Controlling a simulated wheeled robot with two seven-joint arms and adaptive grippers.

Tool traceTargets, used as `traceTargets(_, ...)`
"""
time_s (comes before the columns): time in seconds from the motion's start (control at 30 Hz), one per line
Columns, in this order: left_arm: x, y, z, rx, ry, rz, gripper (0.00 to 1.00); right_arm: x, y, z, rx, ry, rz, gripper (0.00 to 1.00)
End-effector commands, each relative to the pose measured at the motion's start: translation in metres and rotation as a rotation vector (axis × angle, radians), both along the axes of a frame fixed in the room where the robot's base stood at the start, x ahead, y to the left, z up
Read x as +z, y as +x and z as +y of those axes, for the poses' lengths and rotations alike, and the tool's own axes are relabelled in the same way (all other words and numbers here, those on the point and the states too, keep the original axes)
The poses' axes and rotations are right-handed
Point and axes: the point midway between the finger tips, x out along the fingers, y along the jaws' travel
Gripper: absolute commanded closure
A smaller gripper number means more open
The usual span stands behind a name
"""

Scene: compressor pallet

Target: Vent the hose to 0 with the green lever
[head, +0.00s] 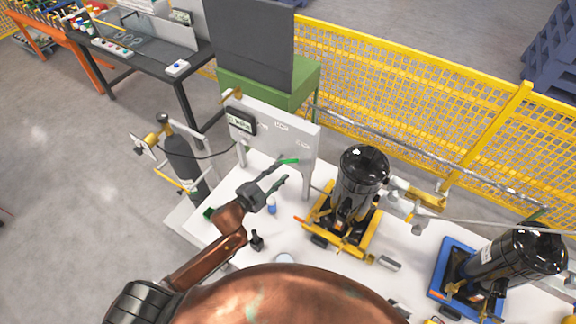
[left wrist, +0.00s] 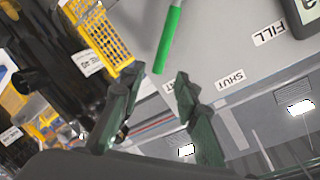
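The green lever (head: 288,161) sticks out from the lower part of the white panel (head: 297,146). In the left wrist view the lever (left wrist: 170,35) is a green bar on the grey panel face, its free end near the gap between my fingers. Labels FILL (left wrist: 269,33) and SHUT (left wrist: 231,79) show there, and a third label is partly hidden by a finger. My left gripper (head: 281,174) is open and empty, just below the lever; its two dark green fingers (left wrist: 155,95) are apart. I see no contact with the lever. My right gripper is out of view.
A gauge display (head: 241,121) sits on the panel's left; its reading is too small to tell. A dark cylinder (head: 184,158) stands left. A black compressor tank (head: 360,178) on a yellow frame stands right, another (head: 510,262) farther right. Yellow mesh fence (head: 400,85) runs behind.

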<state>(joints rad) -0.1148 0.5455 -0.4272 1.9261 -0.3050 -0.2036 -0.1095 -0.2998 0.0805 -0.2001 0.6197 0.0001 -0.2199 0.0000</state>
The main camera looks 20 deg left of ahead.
Motion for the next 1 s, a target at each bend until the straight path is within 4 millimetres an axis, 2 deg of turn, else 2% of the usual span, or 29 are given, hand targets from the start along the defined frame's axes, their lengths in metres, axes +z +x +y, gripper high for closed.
traceTargets(0.1, 0.002, -0.018, 0.007, 0.001, 0.0, 0.001, 0.71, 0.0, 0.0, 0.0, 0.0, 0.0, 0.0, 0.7)
traceTargets(0.3, 0.005, -0.031, 0.012, 0.0, 0.0, 0.0, 0.71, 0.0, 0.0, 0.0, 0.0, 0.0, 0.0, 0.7)
traceTargets(0.87, 0.005, -0.032, 0.012, 0.003, -0.002, 0.001, 0.71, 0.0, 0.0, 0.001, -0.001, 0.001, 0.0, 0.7)
traceTargets(1.0, -0.002, -0.037, 0.025, 0.077, -0.036, 0.057, 0.71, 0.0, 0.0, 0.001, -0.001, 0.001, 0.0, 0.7)
